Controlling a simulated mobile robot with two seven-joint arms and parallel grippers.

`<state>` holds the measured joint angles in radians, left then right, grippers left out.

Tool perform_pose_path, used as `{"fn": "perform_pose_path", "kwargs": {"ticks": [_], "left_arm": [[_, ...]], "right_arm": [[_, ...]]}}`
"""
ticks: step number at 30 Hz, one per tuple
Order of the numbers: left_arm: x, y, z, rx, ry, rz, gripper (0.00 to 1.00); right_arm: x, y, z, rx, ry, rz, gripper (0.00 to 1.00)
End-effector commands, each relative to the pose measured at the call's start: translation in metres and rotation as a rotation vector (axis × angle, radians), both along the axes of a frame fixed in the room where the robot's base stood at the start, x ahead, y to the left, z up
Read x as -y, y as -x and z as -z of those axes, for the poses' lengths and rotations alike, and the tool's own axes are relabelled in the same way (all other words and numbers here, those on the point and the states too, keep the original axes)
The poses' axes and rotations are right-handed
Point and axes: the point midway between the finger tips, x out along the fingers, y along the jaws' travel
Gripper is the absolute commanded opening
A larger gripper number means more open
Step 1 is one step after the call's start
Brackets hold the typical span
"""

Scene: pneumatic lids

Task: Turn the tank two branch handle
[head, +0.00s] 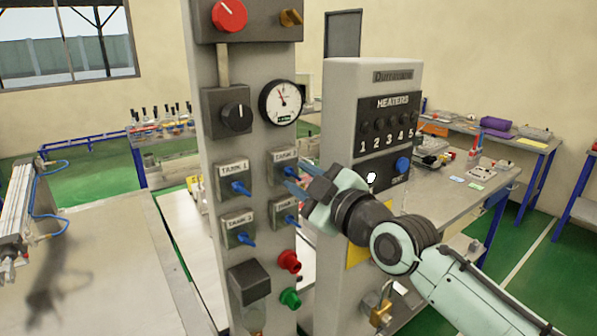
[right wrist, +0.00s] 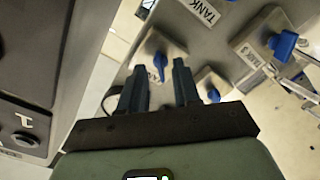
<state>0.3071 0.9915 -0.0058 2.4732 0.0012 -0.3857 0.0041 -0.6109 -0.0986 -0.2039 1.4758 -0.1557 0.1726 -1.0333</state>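The tank two branch handle sits on the upper right valve plate (head: 284,157) of the grey column in the head view. Its plate is labelled and partly covered by my right gripper (head: 296,188), whose fingertips are in front of it. In the right wrist view my right gripper (right wrist: 158,85) is open, with a gap between its two dark fingers. A blue handle (right wrist: 160,66) on a pale plate shows beyond that gap; I cannot read its number or tell whether the fingers touch it. My left gripper is not in view.
Other blue handles sit close by: tank one (head: 239,187), tank three (head: 243,237) and one at lower right (head: 288,218). A gauge (head: 282,102) is above and a red knob (head: 289,262) below. A heater cabinet (head: 372,80) stands just right of the column.

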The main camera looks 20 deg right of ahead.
Motion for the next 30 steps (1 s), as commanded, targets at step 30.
{"fn": "perform_pose_path", "kwargs": {"ticks": [30], "left_arm": [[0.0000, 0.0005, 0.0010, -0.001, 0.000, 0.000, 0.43]], "right_arm": [[-0.0048, -0.0140, 0.0016, -0.020, -0.054, 0.001, 0.00]]}}
